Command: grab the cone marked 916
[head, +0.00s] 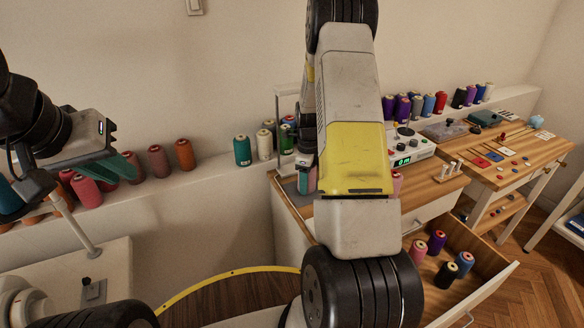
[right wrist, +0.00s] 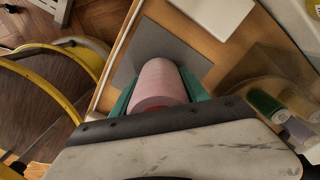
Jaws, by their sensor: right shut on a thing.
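A pale pink thread cone (right wrist: 158,82) sits between the teal fingers of my right gripper (right wrist: 160,92) in the right wrist view. The gripper is shut on it. In the head view my right gripper (head: 305,182) is mostly hidden behind my own arm, and only a pink sliver of the cone (head: 312,179) shows. The cone is over a grey plate (right wrist: 160,40) on the wooden table. No marking 916 is readable on any cone. My left gripper (head: 68,185) is at the far left with its teal fingers apart, in front of reddish cones on the ledge.
Several cones, including a green one (head: 242,150), line the wall ledge (head: 210,174). A device with a green display (head: 405,148) stands on the table. An open drawer (head: 481,262) below holds more cones. A yellow hoop (head: 225,274) curves at the front.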

